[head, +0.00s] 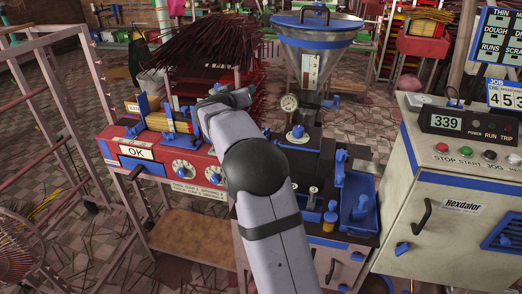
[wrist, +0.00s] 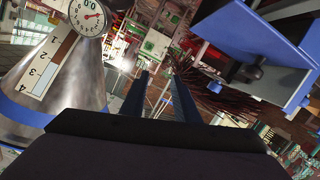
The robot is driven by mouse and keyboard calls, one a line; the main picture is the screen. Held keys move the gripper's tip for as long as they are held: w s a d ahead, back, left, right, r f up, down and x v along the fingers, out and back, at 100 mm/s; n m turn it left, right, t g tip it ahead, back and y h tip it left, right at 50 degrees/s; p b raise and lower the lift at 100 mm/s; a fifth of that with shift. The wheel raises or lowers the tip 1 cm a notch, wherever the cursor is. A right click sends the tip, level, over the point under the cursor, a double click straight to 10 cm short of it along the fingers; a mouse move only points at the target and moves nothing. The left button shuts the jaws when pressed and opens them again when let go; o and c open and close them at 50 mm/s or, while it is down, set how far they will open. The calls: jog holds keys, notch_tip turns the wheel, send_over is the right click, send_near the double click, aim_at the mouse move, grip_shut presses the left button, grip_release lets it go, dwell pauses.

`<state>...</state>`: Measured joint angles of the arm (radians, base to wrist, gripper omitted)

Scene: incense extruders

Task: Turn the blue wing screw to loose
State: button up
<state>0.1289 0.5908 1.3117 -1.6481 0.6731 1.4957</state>
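My gripper (head: 238,98) is raised above the right end of the red machine, left of the metal hopper. In the wrist view my gripper (wrist: 160,97) shows two dark fingers apart, with no object held between them. Blue fittings also stand on the red machine (head: 143,104). My arm hides part of that machine and of the bench.
The metal hopper (head: 318,62) and a dial gauge (head: 289,102) stand close right of my gripper. Dark red incense sticks (head: 205,50) are heaped behind it. A blue tray (head: 358,207) lies on the dark bench. A pale cabinet (head: 445,215) reading 339 stands at right.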

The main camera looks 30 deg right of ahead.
aim_at(263, 131)
jog(key=s+a+f+m+g+h+p, duration=0.1)
jog(key=s+a+f+m+g+p, duration=0.25)
jog(key=s+f+m+g, duration=0.4)
jog(key=shift+w+d+f+m+t+p, duration=0.1)
jog(key=shift+d+f+t+p, duration=0.25)
jog(key=shift+d+f, duration=0.5)
jog(key=shift+w+d+f+m+t+p, duration=0.1)
jog(key=shift+d+f+t+p, duration=0.3)
jog(key=shift+d, duration=0.7)
jog(key=shift+w+d+f+m+t+p, duration=0.15)
jog(key=shift+d+f+t, duration=0.25)
jog(key=shift+d+f, duration=0.55)
grip_shut()
